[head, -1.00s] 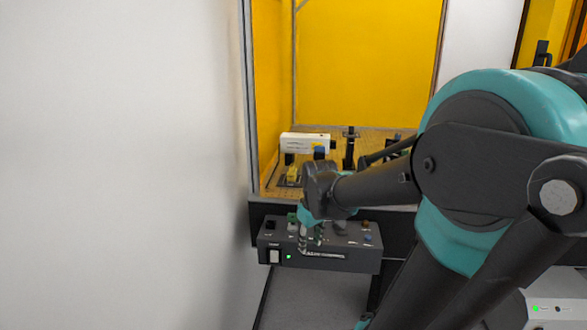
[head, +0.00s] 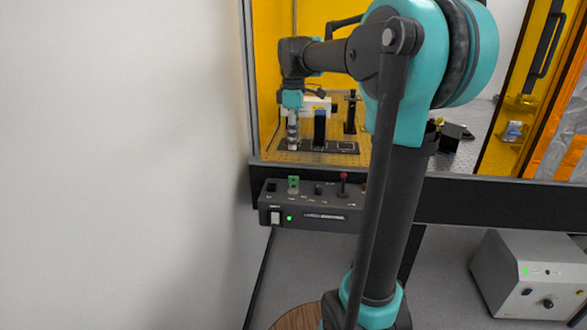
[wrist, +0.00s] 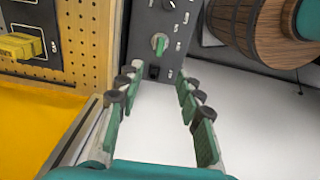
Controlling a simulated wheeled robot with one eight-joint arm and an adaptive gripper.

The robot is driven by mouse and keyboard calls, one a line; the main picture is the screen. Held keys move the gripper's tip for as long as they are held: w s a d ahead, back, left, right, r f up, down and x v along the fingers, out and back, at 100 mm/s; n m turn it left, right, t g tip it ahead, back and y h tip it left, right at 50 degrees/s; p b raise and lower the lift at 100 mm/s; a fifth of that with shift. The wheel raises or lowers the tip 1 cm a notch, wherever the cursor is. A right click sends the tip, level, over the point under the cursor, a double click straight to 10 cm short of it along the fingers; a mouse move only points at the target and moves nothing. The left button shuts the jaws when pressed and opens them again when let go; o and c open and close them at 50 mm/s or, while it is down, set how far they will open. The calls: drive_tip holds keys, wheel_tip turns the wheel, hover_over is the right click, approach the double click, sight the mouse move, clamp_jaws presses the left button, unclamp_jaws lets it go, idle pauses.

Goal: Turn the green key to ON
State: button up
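The green key (head: 293,184) stands on the top of the grey control box (head: 345,211), near its left end. In the wrist view the green key (wrist: 159,44) sits on the dark panel beyond my fingertips, in line with the gap between them. The labels around it are too small to tell which position it points to. My gripper (head: 292,148) points down above and behind the box in the head view. In the wrist view my gripper (wrist: 157,84) is open, with nothing between its fingers and clear of the key.
Behind is a perforated optical bench (head: 350,155) with mounts inside a yellow enclosure. A white wall is at left.

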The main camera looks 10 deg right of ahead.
sight(293, 178)
wheel_tip(293, 178, down, 14)
drive_tip(key=shift+f, duration=0.2)
idle(0.4)
clamp_jaws()
drive_tip(key=shift+n, duration=1.2)
drive_tip(key=shift+n, duration=1.2)
